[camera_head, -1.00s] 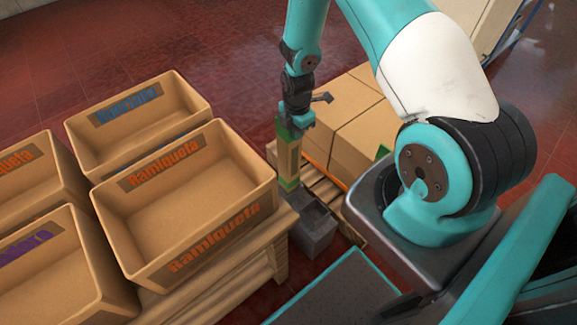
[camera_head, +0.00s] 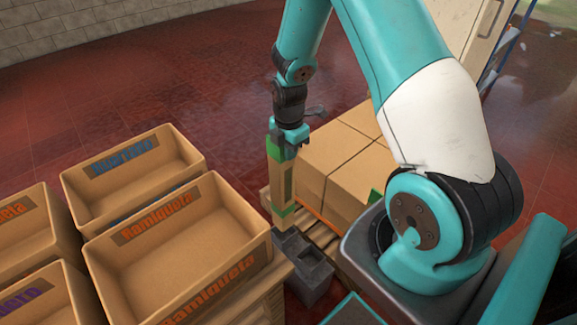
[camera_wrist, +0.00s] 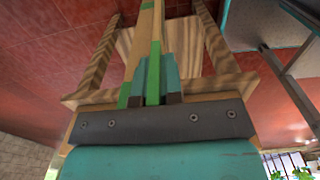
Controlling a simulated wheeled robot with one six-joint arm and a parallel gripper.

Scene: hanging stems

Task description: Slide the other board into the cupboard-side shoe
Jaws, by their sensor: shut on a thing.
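My gripper (camera_head: 290,142) is shut on a tan board (camera_head: 281,182) with green ends. The board hangs nearly upright below the gripper. Its lower end is just above the far part of a grey shoe (camera_head: 309,292) in the head view, seemingly apart from it. The shoe block has two dark openings, one farther and one nearer. In the wrist view my gripper (camera_wrist: 154,85) has its teal fingers either side of the board's green end, and the tan board (camera_wrist: 151,22) runs away toward the top. I cannot tell whether the board's tip lines up with an opening.
Tan crates (camera_head: 185,262) stand on a pallet at left, close to the shoe. Cartons (camera_head: 345,165) on a wooden pallet stand right of the board. A small green piece (camera_head: 377,196) shows beside them. A pale cupboard (camera_head: 470,35) stands at the back right. Open red floor lies behind.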

